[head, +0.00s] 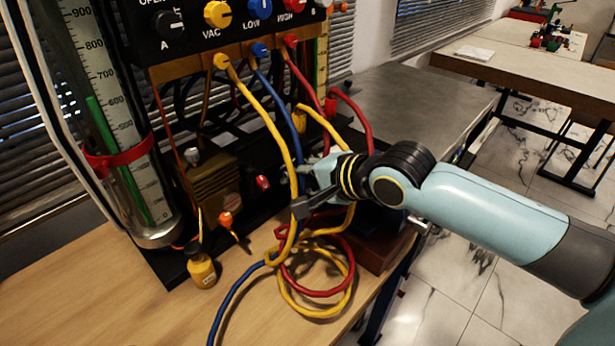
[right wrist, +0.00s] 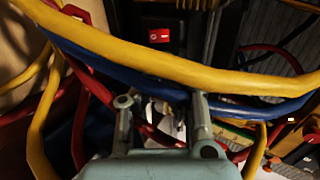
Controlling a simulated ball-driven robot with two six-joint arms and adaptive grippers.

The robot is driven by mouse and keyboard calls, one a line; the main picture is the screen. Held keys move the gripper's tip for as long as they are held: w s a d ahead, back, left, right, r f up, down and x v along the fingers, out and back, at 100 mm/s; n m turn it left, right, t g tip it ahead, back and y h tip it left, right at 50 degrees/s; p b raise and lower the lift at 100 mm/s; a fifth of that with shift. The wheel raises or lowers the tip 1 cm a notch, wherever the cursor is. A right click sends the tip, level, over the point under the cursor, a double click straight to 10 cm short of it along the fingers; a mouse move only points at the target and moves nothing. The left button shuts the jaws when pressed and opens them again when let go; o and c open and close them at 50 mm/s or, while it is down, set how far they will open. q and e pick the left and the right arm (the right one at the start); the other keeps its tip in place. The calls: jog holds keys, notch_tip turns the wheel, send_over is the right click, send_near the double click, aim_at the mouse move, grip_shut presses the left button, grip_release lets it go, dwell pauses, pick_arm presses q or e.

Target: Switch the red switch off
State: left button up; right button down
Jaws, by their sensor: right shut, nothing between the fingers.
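The red switch (head: 263,182) is a small red rocker on the dark lower part of the gauge rig. In the right wrist view the red switch (right wrist: 159,36) shows near the top, beyond the hoses, with a white mark on it. My right gripper (head: 299,208) is shut and empty, to the right of the switch and apart from it, among the hoses. In the wrist view the right gripper (right wrist: 162,103) is below the yellow hose (right wrist: 180,70) and blue hose (right wrist: 150,88), which cross between it and the switch. My left gripper is not in view.
Yellow, blue and red hoses hang from the manifold (head: 205,63) and coil on the wooden table (head: 90,300). A small yellow bottle (head: 202,271) stands left of the coil. A glass gauge tube (head: 115,120) stands at left. The grey bench (head: 420,95) behind is clear.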

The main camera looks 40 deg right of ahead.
aim_at(266, 187)
jog(key=shift+v, duration=1.55)
jog(key=shift+s+r+g+b, duration=0.3)
jog(key=shift+s+r+g, duration=0.15)
jog(key=shift+s, duration=0.35)
jog(key=shift+w+a, duration=0.1)
jog(key=b+x, duration=0.1)
jog(key=x, duration=1.3)
jog(key=shift+f, duration=0.1)
